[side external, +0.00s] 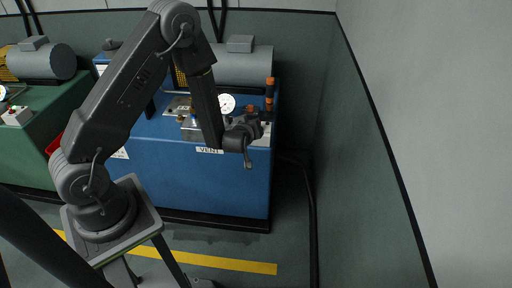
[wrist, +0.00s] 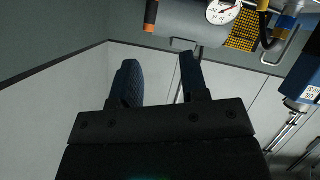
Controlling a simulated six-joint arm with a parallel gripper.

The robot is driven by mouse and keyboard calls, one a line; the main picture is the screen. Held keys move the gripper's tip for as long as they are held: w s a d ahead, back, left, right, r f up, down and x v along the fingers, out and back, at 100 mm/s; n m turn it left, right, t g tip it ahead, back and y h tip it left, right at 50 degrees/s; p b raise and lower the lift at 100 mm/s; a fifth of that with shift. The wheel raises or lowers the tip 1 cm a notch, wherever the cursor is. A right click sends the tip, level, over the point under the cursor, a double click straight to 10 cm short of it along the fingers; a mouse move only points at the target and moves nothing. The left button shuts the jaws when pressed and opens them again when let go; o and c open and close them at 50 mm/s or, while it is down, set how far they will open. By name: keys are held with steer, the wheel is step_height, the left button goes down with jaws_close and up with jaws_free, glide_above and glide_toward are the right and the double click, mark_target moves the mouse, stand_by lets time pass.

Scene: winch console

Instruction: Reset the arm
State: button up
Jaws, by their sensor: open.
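My gripper (wrist: 162,88) is open in the wrist view, with its two dark fingers apart and nothing between them. In the side external view my gripper (side external: 262,118) is at the right end of the blue console (side external: 205,178), close to an upright orange-tipped lever (side external: 270,84). I cannot tell whether it touches the lever. My arm is bent, with the elbow high above the console and the forearm reaching down to its top. In the wrist view an orange-tipped part (wrist: 151,14) shows at the top, beyond the fingers and apart from them.
A white dial gauge (side external: 227,103) and a white VENT label (side external: 209,150) are on the blue console, with a grey motor (side external: 243,64) behind. A green console (side external: 30,140) stands at the left. A black cable (side external: 312,210) runs along the floor at the right, where room is free.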

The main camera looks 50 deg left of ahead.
steer(key=s+d+r+m+h, duration=0.2)
steer(key=d+r+m+h, duration=0.15)
steer(key=d+r, duration=0.4)
steer(key=s+d+r+m+h, duration=0.3)
steer(key=d+r+h, duration=0.1)
steer(key=r, duration=0.7)
steer(key=s+d+r+m+g, duration=0.1)
steer(key=s+r+m+g, duration=0.1)
steer(key=s, duration=0.8)
steer(key=s+d+r+m+g, duration=0.2)
steer(key=s+r+m, duration=0.2)
steer(key=s, duration=0.6)
steer(key=shift+s+r+h, duration=0.3)
steer(key=shift+s+h, duration=0.05)
steer(key=shift+h, duration=0.1)
steer(key=shift+a, duration=0.1)
